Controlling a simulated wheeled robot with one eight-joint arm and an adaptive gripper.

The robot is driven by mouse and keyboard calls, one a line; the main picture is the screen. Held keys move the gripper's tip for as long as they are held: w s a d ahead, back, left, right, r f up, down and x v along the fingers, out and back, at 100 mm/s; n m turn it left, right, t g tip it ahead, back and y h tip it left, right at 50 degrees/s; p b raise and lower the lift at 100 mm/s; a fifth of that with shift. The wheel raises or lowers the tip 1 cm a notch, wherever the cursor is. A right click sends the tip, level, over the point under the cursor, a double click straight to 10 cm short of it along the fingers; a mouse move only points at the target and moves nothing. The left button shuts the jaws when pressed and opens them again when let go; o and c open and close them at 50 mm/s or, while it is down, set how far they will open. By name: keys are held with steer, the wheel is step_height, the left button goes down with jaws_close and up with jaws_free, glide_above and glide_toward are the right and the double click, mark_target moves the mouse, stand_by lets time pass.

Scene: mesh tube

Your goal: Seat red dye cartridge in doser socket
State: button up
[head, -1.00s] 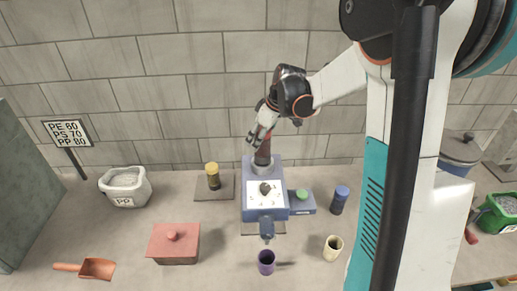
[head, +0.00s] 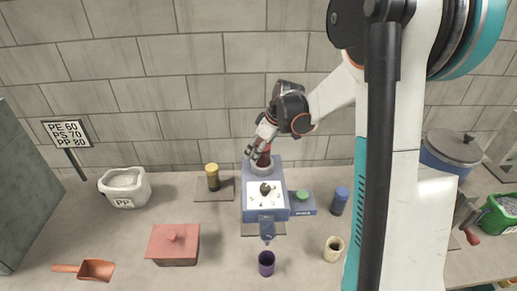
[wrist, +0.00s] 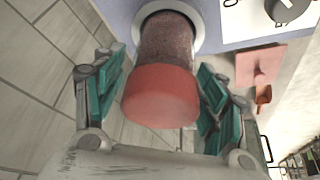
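The red dye cartridge (head: 264,159) stands at the back of the blue-grey doser (head: 252,212). In the wrist view the cartridge (wrist: 162,95) has a red cap and a dark speckled body, and its far end is inside the pale socket ring (wrist: 141,24). How deep it sits is hidden. My gripper (head: 260,148) is above and around the cartridge's upper end. In the wrist view the teal finger pads of my gripper (wrist: 160,105) are spread on either side of the cap, with narrow gaps showing, so it looks open.
A yellow-capped jar (head: 213,177) stands left of the doser, and a blue cartridge (head: 340,201) stands right. A purple cup (head: 266,263) and cream cup (head: 333,249) are in front. A red lidded box (head: 174,243) is front left. The wall is close behind.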

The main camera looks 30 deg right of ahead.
steer(key=shift+s+d+r, duration=0.1)
steer(key=shift+r, duration=0.45)
steer(key=p+v, duration=0.1)
steer(key=v, duration=1)
steer(key=shift+p, duration=0.3)
steer(key=shift+s, duration=0.1)
